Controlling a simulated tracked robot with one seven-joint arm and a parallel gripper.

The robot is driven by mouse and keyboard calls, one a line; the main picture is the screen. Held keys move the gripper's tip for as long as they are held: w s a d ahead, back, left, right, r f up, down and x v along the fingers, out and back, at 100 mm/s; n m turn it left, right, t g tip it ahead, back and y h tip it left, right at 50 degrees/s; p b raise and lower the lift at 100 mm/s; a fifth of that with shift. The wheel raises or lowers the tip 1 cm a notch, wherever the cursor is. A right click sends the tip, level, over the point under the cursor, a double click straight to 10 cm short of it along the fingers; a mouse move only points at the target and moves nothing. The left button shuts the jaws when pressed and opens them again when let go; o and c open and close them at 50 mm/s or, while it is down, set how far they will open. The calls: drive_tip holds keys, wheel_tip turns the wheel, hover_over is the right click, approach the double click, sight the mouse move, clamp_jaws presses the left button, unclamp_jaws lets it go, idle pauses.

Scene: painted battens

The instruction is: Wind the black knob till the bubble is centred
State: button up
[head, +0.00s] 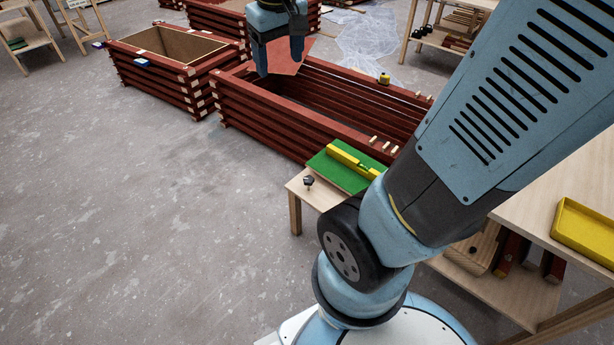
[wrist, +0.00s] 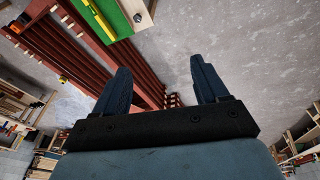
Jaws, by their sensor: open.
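The black knob (head: 309,181) stands at the front left corner of a small wooden table (head: 296,192), beside a green board (head: 335,170). A yellow spirit level (head: 352,158) lies on the green board; its bubble is too small to make out. In the wrist view the knob (wrist: 138,18) shows at the top, beside the green board (wrist: 112,14) and the level (wrist: 98,18). My gripper (head: 282,62) is open and empty, high over the red batten frames and well apart from the knob. In the wrist view its two fingers (wrist: 160,82) are spread with nothing between them.
A long red batten frame (head: 270,122) stands behind the small table, with another red box (head: 150,75) to its left. A yellow tray (head: 585,232) lies on a bench at the right. Open concrete floor (head: 130,210) fills the left.

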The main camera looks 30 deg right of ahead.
drive_tip(key=w+f+n+g+h, duration=0.3)
drive_tip(key=w+f, duration=0.8)
drive_tip(key=f, duration=0.3)
drive_tip(key=w+f+n+g+h, duration=0.2)
drive_tip(key=w+f+g+h, duration=0.1)
drive_tip(key=w+f, duration=0.9)
drive_tip(key=n+t+h, duration=0.6)
drive_tip(key=n+h, duration=0.5)
drive_tip(key=n, duration=0.2)
approach(308, 180)
drive_tip(key=d, duration=0.3)
drive_tip(key=w+d, duration=0.1)
drive_tip(key=d, duration=0.3)
drive_tip(key=w+d+f, duration=0.1)
drive_tip(key=d, duration=0.2)
drive_tip(key=shift+w+d, duration=0.1)
drive_tip(key=shift+d, duration=0.1)
